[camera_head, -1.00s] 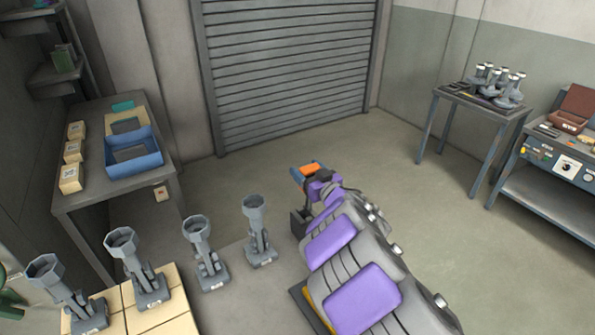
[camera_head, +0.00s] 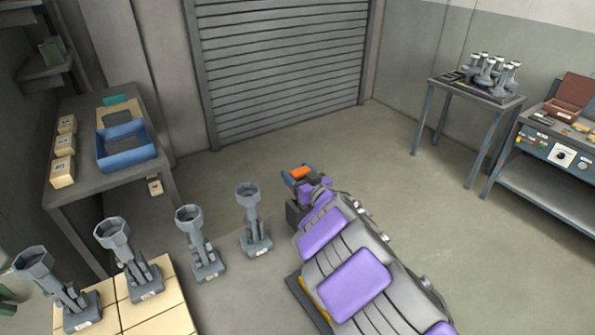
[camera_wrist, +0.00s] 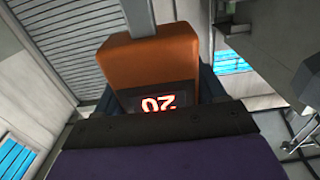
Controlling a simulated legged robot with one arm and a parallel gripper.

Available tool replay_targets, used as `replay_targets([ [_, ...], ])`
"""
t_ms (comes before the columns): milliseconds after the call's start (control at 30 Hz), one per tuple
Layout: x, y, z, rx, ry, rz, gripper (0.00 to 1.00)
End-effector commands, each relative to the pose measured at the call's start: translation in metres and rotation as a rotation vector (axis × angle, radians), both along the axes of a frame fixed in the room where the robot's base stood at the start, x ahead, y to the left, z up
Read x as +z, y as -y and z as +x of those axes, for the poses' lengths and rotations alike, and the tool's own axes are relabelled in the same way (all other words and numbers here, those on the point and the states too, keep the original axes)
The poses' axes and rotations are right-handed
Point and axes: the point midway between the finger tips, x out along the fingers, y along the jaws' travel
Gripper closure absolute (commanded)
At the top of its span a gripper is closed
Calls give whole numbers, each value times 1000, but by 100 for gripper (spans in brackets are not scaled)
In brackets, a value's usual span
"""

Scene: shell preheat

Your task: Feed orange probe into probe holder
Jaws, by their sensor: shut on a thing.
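The orange probe (camera_head: 301,172) is held in my gripper (camera_head: 298,178), in the middle of the head view, to the right of a row of grey stands. In the wrist view the probe (camera_wrist: 152,62) fills the centre, with a lit red display and a grey rod or cable at its top. The blue jaws are shut around its sides. Several grey stands with open cups, such as the nearest to my gripper (camera_head: 254,222), stand upright apart from the probe. I cannot tell which thing is the probe holder.
A blue tray (camera_head: 127,166) and pale boxes are on the left table (camera_head: 85,187). A small table (camera_head: 494,98) at right bears more grey stands. A blue-grey bench (camera_head: 560,205) with a dial panel is at far right. Floor before the shutter is open.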

Motion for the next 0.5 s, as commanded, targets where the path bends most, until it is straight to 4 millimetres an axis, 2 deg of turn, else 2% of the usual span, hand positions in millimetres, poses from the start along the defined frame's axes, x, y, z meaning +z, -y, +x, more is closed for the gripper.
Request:
replay_targets([
  [500,-26,0,-1,4,3,5,100],
])
